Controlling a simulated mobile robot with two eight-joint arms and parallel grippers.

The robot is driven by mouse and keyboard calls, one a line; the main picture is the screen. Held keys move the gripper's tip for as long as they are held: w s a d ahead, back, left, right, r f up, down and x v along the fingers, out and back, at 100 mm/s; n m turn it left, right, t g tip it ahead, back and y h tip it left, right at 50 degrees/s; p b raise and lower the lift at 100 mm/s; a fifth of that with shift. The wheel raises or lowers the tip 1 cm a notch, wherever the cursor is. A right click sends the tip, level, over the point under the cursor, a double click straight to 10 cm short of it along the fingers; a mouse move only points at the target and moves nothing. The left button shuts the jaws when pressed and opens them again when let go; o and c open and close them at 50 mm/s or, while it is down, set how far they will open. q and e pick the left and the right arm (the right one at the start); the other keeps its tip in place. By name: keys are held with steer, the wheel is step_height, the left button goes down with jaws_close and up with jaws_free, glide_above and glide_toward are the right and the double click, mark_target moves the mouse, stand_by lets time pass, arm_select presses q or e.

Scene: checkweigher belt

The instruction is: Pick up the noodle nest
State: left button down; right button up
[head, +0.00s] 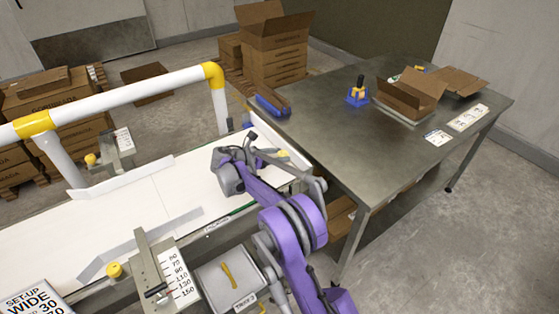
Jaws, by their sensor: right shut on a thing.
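My right gripper (276,152) is at the far right end of the white belt (130,205), with its purple arm reaching in from the bottom right. A small pale yellow piece (283,154), which looks like the noodle nest, is at its fingertips. The gripper is shut on it. The fingers and wrist hide part of the piece, and I cannot tell how far it is off the surface below. My left gripper is not in view.
A white and yellow guard rail (130,95) runs above the belt. A grey tray (212,283) holding a yellow strip is at the front. A steel table (330,135) stands right, bearing an open carton (412,98), a blue holder (357,97) and cards. Cartons stack behind.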

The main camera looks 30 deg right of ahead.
mark_target(279, 155)
step_height(279, 155, up, 5)
steer(key=shift+f, duration=0.2)
steer(key=a, duration=0.6)
steer(key=s+a+b, duration=0.1)
steer(key=a, duration=0.6)
steer(key=a+b, duration=0.1)
steer(key=a, duration=0.5)
steer(key=shift+s+a+f, duration=0.15)
steer(key=shift+s+a, duration=0.1)
steer(key=shift+a, duration=0.05)
steer(key=shift+d, duration=0.1)
